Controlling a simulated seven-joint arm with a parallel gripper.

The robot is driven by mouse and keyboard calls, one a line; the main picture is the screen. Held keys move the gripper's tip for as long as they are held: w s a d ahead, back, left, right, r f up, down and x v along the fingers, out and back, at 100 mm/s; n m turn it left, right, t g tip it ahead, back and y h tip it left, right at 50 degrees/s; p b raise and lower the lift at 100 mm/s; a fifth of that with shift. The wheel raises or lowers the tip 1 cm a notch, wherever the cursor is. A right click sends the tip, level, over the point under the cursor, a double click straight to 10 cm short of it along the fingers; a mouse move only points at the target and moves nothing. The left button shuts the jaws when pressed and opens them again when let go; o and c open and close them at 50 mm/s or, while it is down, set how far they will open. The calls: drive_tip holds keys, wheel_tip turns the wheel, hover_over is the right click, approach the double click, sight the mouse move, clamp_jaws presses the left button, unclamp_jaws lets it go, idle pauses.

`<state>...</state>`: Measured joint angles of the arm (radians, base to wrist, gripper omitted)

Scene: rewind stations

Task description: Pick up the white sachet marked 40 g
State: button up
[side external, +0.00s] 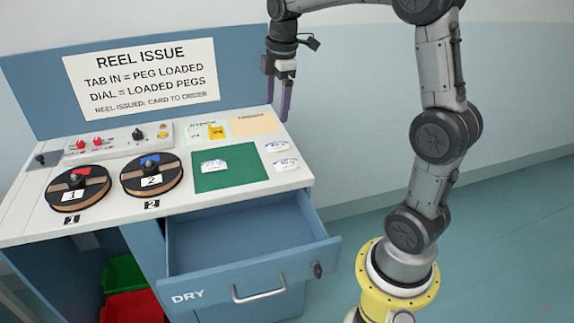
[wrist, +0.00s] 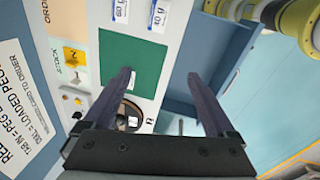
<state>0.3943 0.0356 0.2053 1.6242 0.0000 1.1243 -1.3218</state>
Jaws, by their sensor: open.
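Three small white sachets lie on the bench top, and their gram marks are too small to read surely, so I cannot tell which is 40 g. One sachet (side external: 214,166) lies on the green mat (side external: 232,180). Two more lie to its right, a farther sachet (side external: 276,146) and a nearer sachet (side external: 286,163). The wrist view shows two sachets at its top, one at left (wrist: 122,11) and one at right (wrist: 158,15). My gripper (side external: 278,112) is open and empty, above the bench's back right side. Its fingers (wrist: 158,74) point down, apart from every sachet.
The blue drawer (side external: 250,271) marked DRY is pulled open, its visible floor empty. Two numbered reels, 1 (side external: 78,190) and 2 (side external: 151,175), sit on the left. A switch panel (side external: 119,141) and cards (side external: 254,123) lie behind. The sign board (side external: 225,60) stands at the back.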

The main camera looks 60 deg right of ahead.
drive_tip(key=d+f+m+g, duration=0.2)
drive_tip(key=d+f, duration=0.5)
hover_over(289, 162)
drive_tip(key=shift+y, duration=0.4)
wheel_tip(289, 162, down, 8)
drive_tip(key=shift+s+a+f, duration=0.1)
drive_tip(key=shift+f, duration=2.9)
drive_tip(key=shift+d, duration=0.2)
drive_tip(key=c, duration=1.4)
